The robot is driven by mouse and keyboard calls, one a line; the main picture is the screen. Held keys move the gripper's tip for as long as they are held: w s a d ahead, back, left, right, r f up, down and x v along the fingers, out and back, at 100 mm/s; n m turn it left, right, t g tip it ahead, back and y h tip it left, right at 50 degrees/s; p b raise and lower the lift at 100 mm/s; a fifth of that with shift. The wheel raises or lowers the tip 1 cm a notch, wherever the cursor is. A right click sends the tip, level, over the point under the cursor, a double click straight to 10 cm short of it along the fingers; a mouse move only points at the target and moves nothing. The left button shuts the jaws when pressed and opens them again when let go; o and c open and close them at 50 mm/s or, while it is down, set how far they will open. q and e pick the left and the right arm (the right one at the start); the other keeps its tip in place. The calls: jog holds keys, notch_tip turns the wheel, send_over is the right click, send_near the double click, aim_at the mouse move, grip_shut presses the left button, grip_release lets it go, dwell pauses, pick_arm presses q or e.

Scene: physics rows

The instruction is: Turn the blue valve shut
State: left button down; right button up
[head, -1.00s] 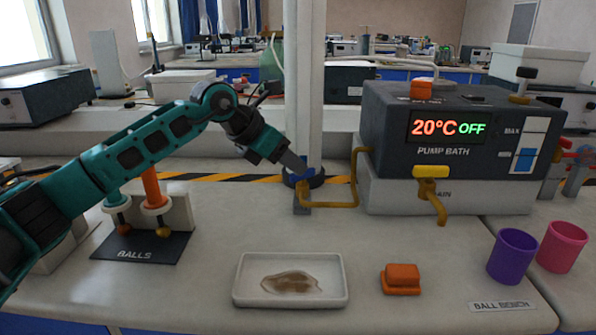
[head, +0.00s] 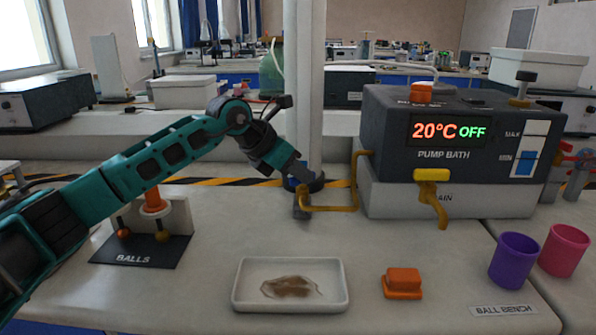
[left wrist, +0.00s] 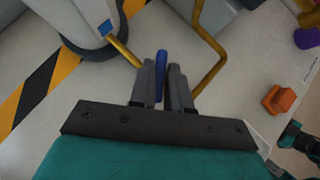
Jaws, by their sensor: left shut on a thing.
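The blue valve (head: 290,184) sits on the yellow pipe (head: 330,208) near the foot of the white column. Only a little of its blue handle shows in the head view, behind my left gripper (head: 303,174). In the left wrist view the blue handle (left wrist: 160,65) stands between the two fingers of my left gripper (left wrist: 162,88), which is shut on it. The fingers hide much of the valve, so its exact angle is hard to tell.
The pump bath (head: 440,150) stands right of the valve and reads 20°C OFF. The white column (head: 304,90) rises close behind my gripper.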

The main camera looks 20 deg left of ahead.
dwell(0.3)
pick_arm(q)
jog(key=shift+r+m+g+h+p, duration=0.1)
jog(key=shift+m+g+h+p, duration=0.25)
jog(key=shift+m+p, duration=0.4)
jog(key=shift+w+a+m+g+h+p, duration=0.15)
jog(key=shift+m+g+h+p, duration=0.5)
jog(key=shift+m, duration=0.4)
jog(key=shift+m+g+p, duration=0.3)
jog(key=shift+m+g, duration=0.2)
jog(key=shift+m, duration=0.2)
jog(key=shift+w+m+g+h, duration=0.1)
jog(key=shift+m+g+h, duration=0.4)
jog(key=shift+m+g, duration=0.4)
jog(key=shift+f+m, duration=0.2)
jog(key=shift+m, duration=0.1)
jog(key=c, duration=1.1)
grip_release()
jog(key=shift+c, duration=0.2)
